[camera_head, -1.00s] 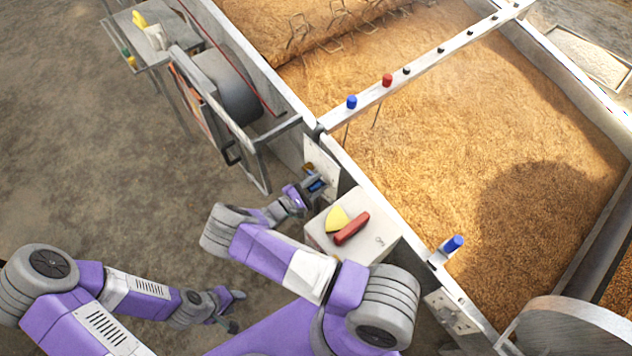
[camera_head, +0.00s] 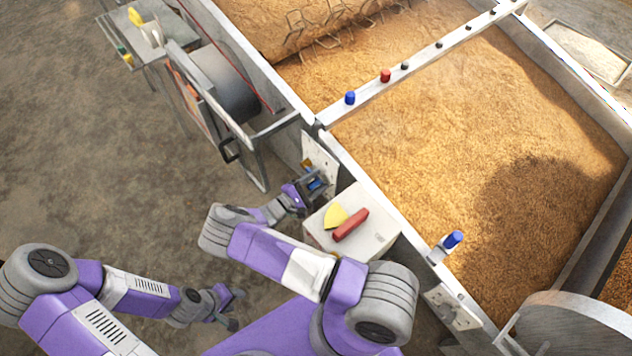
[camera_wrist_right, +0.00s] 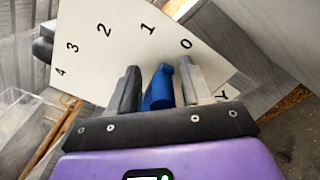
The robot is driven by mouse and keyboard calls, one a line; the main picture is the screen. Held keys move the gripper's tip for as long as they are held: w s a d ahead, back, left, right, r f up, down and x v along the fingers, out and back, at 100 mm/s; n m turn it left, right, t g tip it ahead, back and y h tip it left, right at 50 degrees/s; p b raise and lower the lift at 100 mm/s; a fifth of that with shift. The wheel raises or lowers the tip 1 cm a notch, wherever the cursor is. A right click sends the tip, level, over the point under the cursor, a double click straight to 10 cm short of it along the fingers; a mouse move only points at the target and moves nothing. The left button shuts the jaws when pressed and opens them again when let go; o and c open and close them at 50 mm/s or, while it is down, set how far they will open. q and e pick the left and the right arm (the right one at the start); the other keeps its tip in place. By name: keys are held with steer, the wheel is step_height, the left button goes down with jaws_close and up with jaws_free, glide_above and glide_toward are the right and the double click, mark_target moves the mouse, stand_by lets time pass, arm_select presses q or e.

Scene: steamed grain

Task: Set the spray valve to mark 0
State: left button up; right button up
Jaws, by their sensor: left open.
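The spray valve's pale dial plate (camera_wrist_right: 110,42) fills the upper part of the right wrist view, with marks 0 to 4. It also shows on the trough's near side wall in the head view (camera_head: 321,160). The blue valve handle (camera_wrist_right: 159,88) sits between the fingers of my right gripper (camera_wrist_right: 160,85), which look shut on it. Its upper end is near the 0 side of the scale; its exact pointing is hard to tell. My right gripper also shows at the plate in the head view (camera_head: 316,184). My left gripper (camera_head: 236,309) is open and empty, low over the floor.
A pale box (camera_head: 378,236) with a yellow scraper (camera_head: 334,216) and a red-handled tool (camera_head: 351,225) stands right beside my right gripper. The grain-filled trough (camera_head: 350,175) lies beyond. A grey drum in a frame (camera_head: 226,85) stands left of the plate. Floor at left is clear.

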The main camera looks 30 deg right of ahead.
steer(key=shift+a, duration=0.1)
steer(key=a, duration=0.5)
steer(key=s+a+p, duration=0.1)
steer(key=a, duration=0.1)
steer(key=shift+a, duration=0.15)
